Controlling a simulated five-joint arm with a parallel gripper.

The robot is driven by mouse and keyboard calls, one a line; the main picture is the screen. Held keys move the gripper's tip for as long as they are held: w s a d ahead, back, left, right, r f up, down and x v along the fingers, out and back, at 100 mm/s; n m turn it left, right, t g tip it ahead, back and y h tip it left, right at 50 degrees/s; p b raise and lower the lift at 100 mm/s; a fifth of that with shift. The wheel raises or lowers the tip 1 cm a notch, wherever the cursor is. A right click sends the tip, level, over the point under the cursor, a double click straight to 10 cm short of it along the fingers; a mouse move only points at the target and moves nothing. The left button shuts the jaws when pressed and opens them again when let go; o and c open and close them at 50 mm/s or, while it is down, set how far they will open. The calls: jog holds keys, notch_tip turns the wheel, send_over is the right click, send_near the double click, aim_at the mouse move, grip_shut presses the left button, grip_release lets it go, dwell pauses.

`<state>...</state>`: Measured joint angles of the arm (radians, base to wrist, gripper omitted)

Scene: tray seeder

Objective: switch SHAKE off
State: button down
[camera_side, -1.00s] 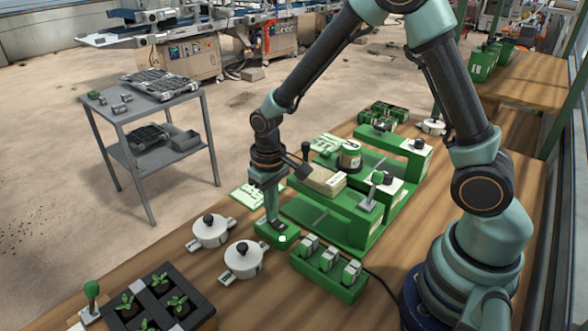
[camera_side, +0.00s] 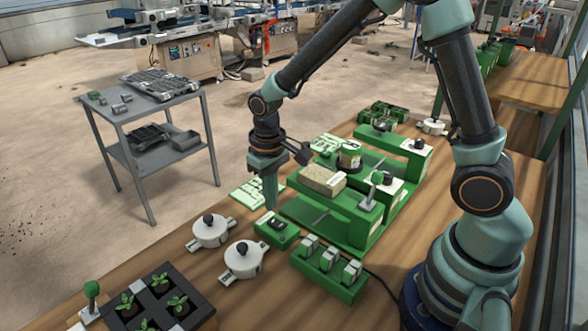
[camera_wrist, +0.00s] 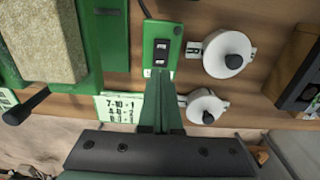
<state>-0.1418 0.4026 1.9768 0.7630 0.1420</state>
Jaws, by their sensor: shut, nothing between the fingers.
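The SHAKE switch box (camera_side: 277,231) is a small green box with a black rocker (camera_side: 277,223) on top, on the wooden bench left of the green seeder. The box also shows in the wrist view (camera_wrist: 151,33), with its dark rocker (camera_wrist: 162,52) and small pale labels too small to read. My gripper (camera_side: 270,207) is shut and empty, pointing down above the far end of the box. In the wrist view its fingertips (camera_wrist: 159,84) lie just below the box's edge. The rocker is uncovered; which way it is tipped I cannot tell.
The green seeder (camera_side: 350,225) with a tan block (camera_side: 322,181) stands to the right. A green block with several white-topped switches (camera_side: 329,275) is nearer. A printed card (camera_side: 252,193) lies behind.

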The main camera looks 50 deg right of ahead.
notch_tip(320, 180, up, 3)
jog(key=shift+r, duration=0.2)
dwell(0.5)
notch_tip(320, 180, up, 8)
jog(key=t, duration=0.2)
send_over(272, 220)
jog(key=s+d, duration=0.3)
jog(key=s+d+r+t, duration=0.2)
jog(key=s+r+t, duration=0.1)
jog(key=s+r, duration=0.3)
jog(key=shift+s+d+t, duration=0.25)
jog(key=shift+s+t, duration=0.05)
jog(key=shift+s, duration=0.25)
